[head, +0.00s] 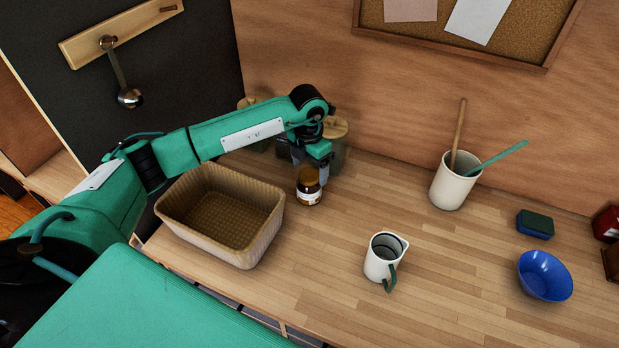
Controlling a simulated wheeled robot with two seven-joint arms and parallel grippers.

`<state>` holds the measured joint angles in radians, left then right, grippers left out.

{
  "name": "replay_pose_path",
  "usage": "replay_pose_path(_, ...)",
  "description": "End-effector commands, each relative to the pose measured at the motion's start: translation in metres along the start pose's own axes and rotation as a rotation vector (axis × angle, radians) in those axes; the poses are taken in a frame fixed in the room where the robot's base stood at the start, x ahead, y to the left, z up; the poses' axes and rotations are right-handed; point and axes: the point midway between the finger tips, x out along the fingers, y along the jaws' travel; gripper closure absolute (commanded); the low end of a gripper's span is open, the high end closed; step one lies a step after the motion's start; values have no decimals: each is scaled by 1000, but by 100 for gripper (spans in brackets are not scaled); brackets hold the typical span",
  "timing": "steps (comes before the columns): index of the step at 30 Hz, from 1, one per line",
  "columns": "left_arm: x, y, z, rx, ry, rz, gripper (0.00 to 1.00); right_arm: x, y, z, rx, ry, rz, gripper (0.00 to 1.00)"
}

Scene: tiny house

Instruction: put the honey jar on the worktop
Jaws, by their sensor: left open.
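The honey jar (309,192) is a small amber jar with a pale label, standing upright on the wooden worktop (320,260), just right of the woven basket. My left gripper (311,168) is right above and behind the jar, pointing down, and is open. Its fingers partly overlap the jar's top in the picture, and I cannot tell whether they touch it. My right gripper is not in view.
The woven basket (272,228) is empty. Lidded canisters (335,128) stand behind my left gripper. A white jug (383,258), a utensil crock (451,184), a sponge (535,224) and a blue bowl (545,277) stand to the right. The worktop between jar and crock is clear.

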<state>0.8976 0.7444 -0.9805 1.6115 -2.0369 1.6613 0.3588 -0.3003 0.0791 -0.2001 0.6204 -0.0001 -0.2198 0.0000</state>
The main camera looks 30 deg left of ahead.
Motion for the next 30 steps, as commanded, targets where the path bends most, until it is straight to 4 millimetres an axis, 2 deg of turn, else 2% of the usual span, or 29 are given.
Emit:
replay_pose_path(1,-9,1,1,1,-6,1,19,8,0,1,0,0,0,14)
replay_pose_path(6,-45,1,1,0,-5,2,19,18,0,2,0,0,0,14)
replay_pose_path(12,-72,0,0,1,-1,0,19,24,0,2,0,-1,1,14)
replay_pose_path(18,-79,0,0,0,0,0,19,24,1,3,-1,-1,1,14)
replay_pose_path(30,-79,0,0,0,0,0,19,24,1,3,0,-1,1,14)
